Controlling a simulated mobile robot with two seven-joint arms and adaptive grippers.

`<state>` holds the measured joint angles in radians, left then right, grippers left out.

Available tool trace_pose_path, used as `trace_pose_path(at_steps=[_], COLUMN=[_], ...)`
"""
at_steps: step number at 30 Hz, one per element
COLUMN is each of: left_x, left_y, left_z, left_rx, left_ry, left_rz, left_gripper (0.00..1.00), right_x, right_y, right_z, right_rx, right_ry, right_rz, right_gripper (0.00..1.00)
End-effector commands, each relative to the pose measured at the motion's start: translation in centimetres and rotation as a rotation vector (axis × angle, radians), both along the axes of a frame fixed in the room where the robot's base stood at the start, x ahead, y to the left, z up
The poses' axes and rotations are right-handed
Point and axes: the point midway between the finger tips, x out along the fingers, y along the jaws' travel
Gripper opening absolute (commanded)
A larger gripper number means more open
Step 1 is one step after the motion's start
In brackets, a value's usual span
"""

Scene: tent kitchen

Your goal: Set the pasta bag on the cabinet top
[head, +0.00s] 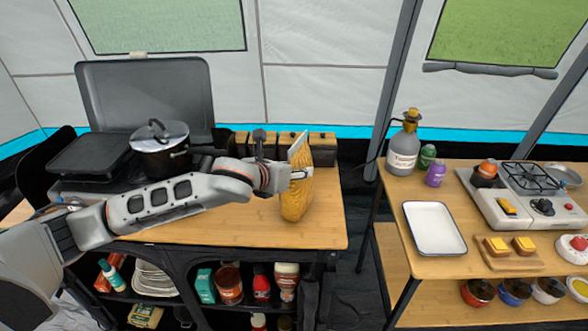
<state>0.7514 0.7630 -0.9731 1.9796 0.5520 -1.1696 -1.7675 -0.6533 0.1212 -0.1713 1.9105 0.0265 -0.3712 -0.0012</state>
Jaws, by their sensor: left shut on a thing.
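The pasta bag (296,196) is yellow-orange with a pale top edge and stands upright near the right end of the wooden cabinet top (240,230). My left gripper (297,174) reaches in from the left and is shut on the bag's upper part. The bag's lower end appears at or just above the wooden surface; I cannot tell whether it touches. The gripper's far finger is hidden by the bag. My right gripper is not in view.
A camping stove (92,154) with a lidded pot (160,148) stands on the cabinet's left. Several wooden-lidded canisters (265,141) line its back edge. Across a gap, the right table holds a white tray (434,228), bottles and a burner. The cabinet's front right is clear.

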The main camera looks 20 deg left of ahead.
Motion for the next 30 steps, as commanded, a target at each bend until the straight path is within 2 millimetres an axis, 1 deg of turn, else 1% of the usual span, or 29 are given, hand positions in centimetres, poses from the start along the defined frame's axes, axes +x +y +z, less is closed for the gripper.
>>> trace_pose_path(at_steps=[1, 4, 5, 6, 17, 20, 23, 30], left_x=[0.1, 0.1, 0.0, 0.0, 0.0, -0.4, -1.6, -5.8], left_y=[0.0, 0.0, 0.0, 0.0, 0.0, 0.1, 0.4, 1.4], left_z=[0.2, 0.0, -0.2, -0.2, 0.0, 0.3, 0.9, 3.3], left_rx=[-0.001, -0.001, 0.000, 0.000, 0.000, -0.001, 0.001, 0.002], left_ry=[-0.004, -0.004, 0.000, 0.000, -0.001, -0.001, -0.002, -0.002], left_rz=[0.000, 0.000, 0.000, 0.000, 0.000, -0.001, -0.001, -0.001], left_gripper=[0.00, 0.00, 0.51, 0.60, 0.60, 0.60, 0.60, 0.60], right_x=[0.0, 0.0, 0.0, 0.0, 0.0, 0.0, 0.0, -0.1], right_y=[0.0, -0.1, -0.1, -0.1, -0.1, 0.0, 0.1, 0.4], right_z=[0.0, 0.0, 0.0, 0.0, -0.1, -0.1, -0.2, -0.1], right_rx=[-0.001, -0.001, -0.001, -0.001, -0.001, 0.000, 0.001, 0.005], right_ry=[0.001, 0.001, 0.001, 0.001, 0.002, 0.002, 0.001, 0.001], right_rz=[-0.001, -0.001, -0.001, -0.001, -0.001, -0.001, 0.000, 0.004], right_gripper=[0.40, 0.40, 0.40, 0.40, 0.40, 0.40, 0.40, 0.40])
